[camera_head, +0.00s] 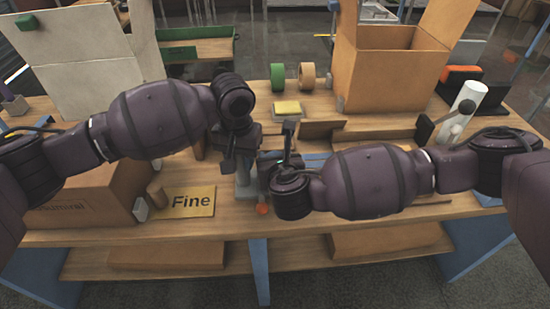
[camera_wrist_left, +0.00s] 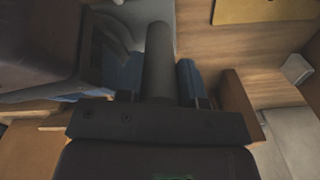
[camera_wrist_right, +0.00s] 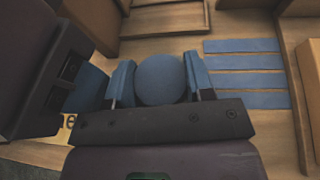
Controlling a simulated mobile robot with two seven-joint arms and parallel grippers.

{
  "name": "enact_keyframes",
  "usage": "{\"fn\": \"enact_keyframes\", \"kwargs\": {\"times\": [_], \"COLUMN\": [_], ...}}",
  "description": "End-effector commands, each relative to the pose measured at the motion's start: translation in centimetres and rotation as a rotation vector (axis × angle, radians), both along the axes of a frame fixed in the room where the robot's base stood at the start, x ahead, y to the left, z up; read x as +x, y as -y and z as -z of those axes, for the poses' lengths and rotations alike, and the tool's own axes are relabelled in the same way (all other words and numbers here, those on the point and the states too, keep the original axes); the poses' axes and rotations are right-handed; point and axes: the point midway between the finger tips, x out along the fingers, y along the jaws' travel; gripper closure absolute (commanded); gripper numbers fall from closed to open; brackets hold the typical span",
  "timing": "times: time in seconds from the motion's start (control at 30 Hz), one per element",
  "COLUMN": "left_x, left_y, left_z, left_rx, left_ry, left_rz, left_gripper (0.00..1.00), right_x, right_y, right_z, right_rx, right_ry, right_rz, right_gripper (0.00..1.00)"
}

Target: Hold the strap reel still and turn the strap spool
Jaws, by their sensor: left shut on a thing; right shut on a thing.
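My left gripper (camera_head: 238,160) is over the front middle of the table. In the left wrist view its blue fingers (camera_wrist_left: 160,78) are shut on a dark grey cylinder, which looks like part of the strap reel (camera_wrist_left: 158,52). My right gripper (camera_head: 270,174) is close beside it, on the right. In the right wrist view its blue fingers (camera_wrist_right: 160,82) are shut on a round blue part, which looks like the strap spool (camera_wrist_right: 160,78). In the head view the grippers and arms hide most of both parts, so how they join cannot be told.
A yellow "Fine" sign (camera_head: 188,202) lies left of the grippers. A cardboard box (camera_head: 90,195) stands further left, an open box (camera_head: 390,75) at the back right. Green (camera_head: 277,77) and tan (camera_head: 307,77) tape rolls stand behind. A white cylinder (camera_head: 462,108) is right.

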Motion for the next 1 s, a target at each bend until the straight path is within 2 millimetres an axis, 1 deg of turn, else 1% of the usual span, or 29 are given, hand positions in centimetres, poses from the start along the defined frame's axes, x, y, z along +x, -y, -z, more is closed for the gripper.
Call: {"fn": "enact_keyframes", "kwargs": {"times": [0.03,0.53,0.57,0.7,0.73,1.0], "left_x": [-0.18,-0.18,-0.18,-0.14,-0.12,-0.07], "left_y": [0.24,0.21,0.21,0.17,0.16,0.16], "left_z": [-0.04,-0.03,-0.03,-0.03,-0.03,-0.03], "left_rx": [-0.003,-0.003,-0.003,-0.003,-0.003,-0.003], "left_ry": [-0.002,-0.002,-0.002,-0.002,-0.002,-0.001], "left_rz": [0.007,0.007,0.007,0.005,0.005,0.003], "left_gripper": [1.0,1.0,1.0,1.0,1.0,1.0], "right_x": [0.05,0.07,0.08,0.06,0.05,-0.17], "right_y": [-0.06,0.0,0.01,0.01,0.0,-0.12], "right_z": [-0.06,-0.1,-0.1,-0.08,-0.08,-0.07], "right_rx": [0.002,0.0,0.0,0.001,0.001,0.001], "right_ry": [0.001,0.001,0.001,0.001,0.001,-0.001], "right_rz": [0.009,0.028,0.028,0.027,0.027,0.022], "right_gripper": [0.75,0.75,0.5,0.29,0.26,0.26]}}
